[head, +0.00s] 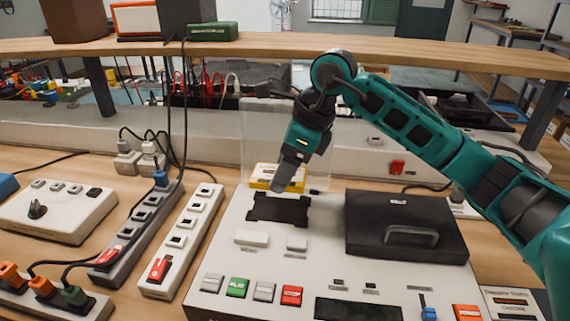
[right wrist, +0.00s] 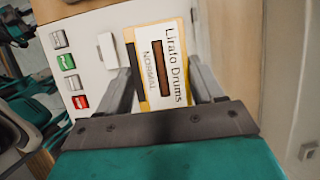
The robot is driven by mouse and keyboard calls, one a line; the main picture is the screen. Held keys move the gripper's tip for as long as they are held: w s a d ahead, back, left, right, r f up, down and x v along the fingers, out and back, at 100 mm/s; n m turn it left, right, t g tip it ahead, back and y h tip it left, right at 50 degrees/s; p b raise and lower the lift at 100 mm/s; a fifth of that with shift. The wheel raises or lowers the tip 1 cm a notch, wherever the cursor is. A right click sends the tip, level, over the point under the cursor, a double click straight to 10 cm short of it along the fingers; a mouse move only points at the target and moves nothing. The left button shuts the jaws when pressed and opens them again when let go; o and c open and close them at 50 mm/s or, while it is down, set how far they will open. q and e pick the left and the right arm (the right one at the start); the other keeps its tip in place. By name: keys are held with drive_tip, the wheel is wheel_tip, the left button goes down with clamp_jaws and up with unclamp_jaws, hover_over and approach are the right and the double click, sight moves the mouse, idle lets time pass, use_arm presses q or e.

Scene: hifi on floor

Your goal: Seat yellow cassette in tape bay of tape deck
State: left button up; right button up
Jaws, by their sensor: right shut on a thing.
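The yellow cassette (head: 264,172) is held in my right gripper (head: 284,180), at the back edge of the tape bay in the head view. In the right wrist view, the cassette (right wrist: 160,68) lies between the two fingers, its white label reading "Lirafo Drums" and "NORMAL". The tape deck (head: 228,268) is a pale console. Its dark tape bay (head: 280,209) looks empty, just in front of the cassette. A clear upright panel (head: 257,130) stands behind the bay. The gripper hides part of the cassette. My left gripper is not in view.
A black lid with a handle (head: 405,222) covers the deck's right part. Green and red buttons (head: 291,295) line its front. Power strips (head: 180,240) and a white switch box (head: 50,210) stand to the left, with loose black cables. A wooden shelf (head: 290,50) spans the back.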

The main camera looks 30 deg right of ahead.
sight(278, 209)
drive_tip(key=shift+f+b, duration=0.4)
drive_tip(key=shift+f, duration=0.25)
wheel_tip(278, 209, down, 3)
drive_tip(key=shift+r+b, duration=0.1)
drive_tip(key=shift+b, duration=1)
drive_tip(key=shift+f, duration=0.35)
use_arm(q)
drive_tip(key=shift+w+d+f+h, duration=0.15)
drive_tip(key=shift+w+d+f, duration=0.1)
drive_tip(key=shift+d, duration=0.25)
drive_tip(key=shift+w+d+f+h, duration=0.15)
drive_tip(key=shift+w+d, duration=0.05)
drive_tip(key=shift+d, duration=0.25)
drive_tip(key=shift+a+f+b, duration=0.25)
drive_tip(key=shift+b, duration=0.05)
use_arm(e)
drive_tip(key=shift+f, duration=0.1)
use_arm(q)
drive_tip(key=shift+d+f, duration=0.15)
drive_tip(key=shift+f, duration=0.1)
use_arm(e)
drive_tip(key=shift+f, duration=0.3)
use_arm(q)
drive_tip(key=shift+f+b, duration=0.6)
drive_tip(key=shift+b, duration=0.2)
use_arm(e)
drive_tip(key=shift+f, duration=0.7)
